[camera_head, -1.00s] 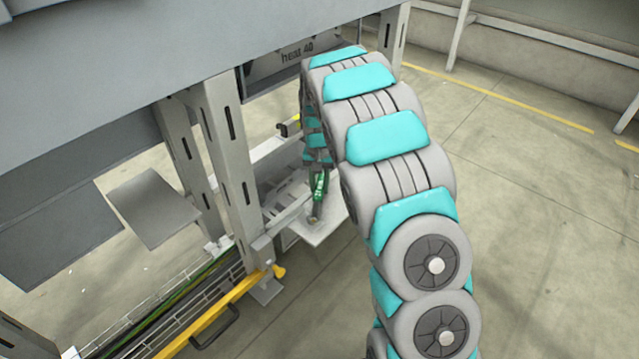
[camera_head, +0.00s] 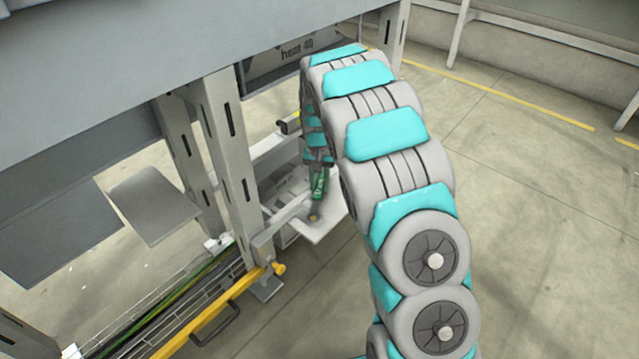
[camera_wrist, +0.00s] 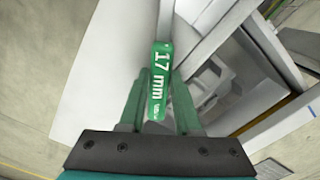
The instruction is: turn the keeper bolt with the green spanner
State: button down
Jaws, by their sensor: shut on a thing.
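The green spanner (camera_wrist: 159,75) is held between the two green fingers of my gripper (camera_wrist: 160,100). Its handle reads "17 mm", and its grey shank runs away from the gripper toward the top of the wrist view. In the head view the green spanner (camera_head: 319,186) points down from the end of my arm to a pale plate. A small brownish round spot (camera_head: 314,217) shows at its lower end; it may be the keeper bolt, but it is too small to be sure. I cannot tell whether the spanner's jaw is around it or beside it.
The pale plate (camera_head: 330,228) juts out beside a slotted grey post (camera_head: 232,150). A yellow rail (camera_head: 215,312) with a dark handle runs along the lower left. A large grey housing (camera_head: 120,60) overhangs the work area. Open floor (camera_head: 530,220) lies to the right.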

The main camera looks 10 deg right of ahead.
jog(key=shift+s+d+m+p, duration=0.2)
jog(key=shift+s+d+m, duration=0.05)
jog(key=shift+d+m, duration=0.3)
jog(key=shift+s+d+m+p, duration=0.15)
jog(key=shift+s+d+m, duration=0.2)
jog(key=shift+m, duration=0.3)
jog(key=shift+w, duration=0.1)
jog(key=shift+s+d+m+p, duration=0.4)
jog(key=shift+s+d+m, duration=0.15)
jog(key=shift+d+m, duration=0.35)
jog(key=shift+a, duration=0.1)
jog(key=shift+s+d+m+p, duration=0.15)
jog(key=shift+s+d+m, duration=0.25)
jog(key=shift+m, duration=0.3)
jog(key=shift+s+d+m+p, duration=0.15)
jog(key=shift+s+d+m, duration=0.1)
jog(key=shift+s+m, duration=0.35)
jog(key=shift+w, duration=0.1)
